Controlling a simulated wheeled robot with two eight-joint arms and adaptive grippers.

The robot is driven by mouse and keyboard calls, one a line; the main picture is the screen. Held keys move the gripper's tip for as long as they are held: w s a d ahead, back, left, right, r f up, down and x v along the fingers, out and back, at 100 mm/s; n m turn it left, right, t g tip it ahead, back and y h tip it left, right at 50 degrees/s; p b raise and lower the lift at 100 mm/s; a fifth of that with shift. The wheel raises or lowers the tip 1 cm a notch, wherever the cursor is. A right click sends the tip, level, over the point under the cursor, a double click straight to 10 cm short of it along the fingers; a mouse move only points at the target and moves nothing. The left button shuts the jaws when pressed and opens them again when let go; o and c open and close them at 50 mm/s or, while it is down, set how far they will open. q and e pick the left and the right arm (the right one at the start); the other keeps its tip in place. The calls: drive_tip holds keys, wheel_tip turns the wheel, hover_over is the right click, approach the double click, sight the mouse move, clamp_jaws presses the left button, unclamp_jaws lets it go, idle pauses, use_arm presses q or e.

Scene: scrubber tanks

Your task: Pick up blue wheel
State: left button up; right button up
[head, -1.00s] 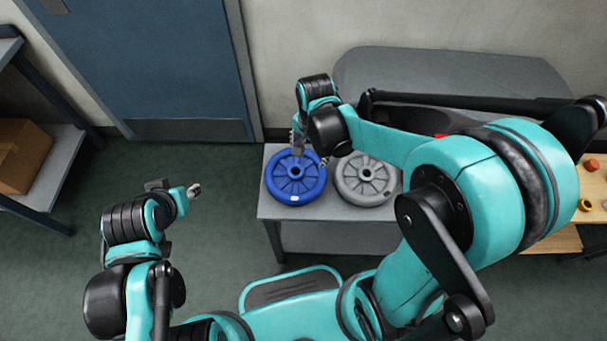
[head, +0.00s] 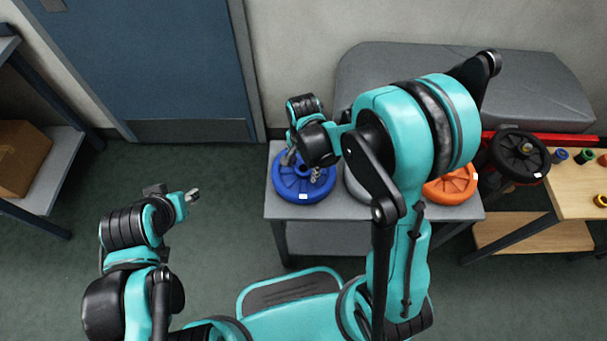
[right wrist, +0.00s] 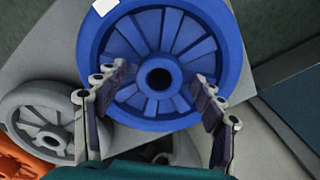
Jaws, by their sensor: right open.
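The blue wheel (head: 290,187) lies flat at the left end of a grey table in the head view. It fills the upper middle of the right wrist view (right wrist: 185,25), with its spokes and dark centre hole showing. My right gripper (head: 304,172) is over the blue wheel in the head view and hides part of it. In the right wrist view my right gripper (right wrist: 160,97) is open, its two fingers apart on either side of the hub, with nothing between them held. I cannot tell whether the fingers touch the wheel. My left gripper (head: 193,196) is over the floor at left, away from the table.
The grey table (head: 325,211) also bears a grey wheel (right wrist: 40,105) beside the blue one and an orange wheel (head: 452,188) at right. A black wheel (head: 519,152) and a wooden table (head: 580,190) stand farther right. A blue door (head: 150,60) is behind. Floor at left is clear.

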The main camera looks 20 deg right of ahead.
drive_tip(key=shift+r, duration=0.1)
clamp_jaws()
drive_tip(key=shift+r, duration=0.15)
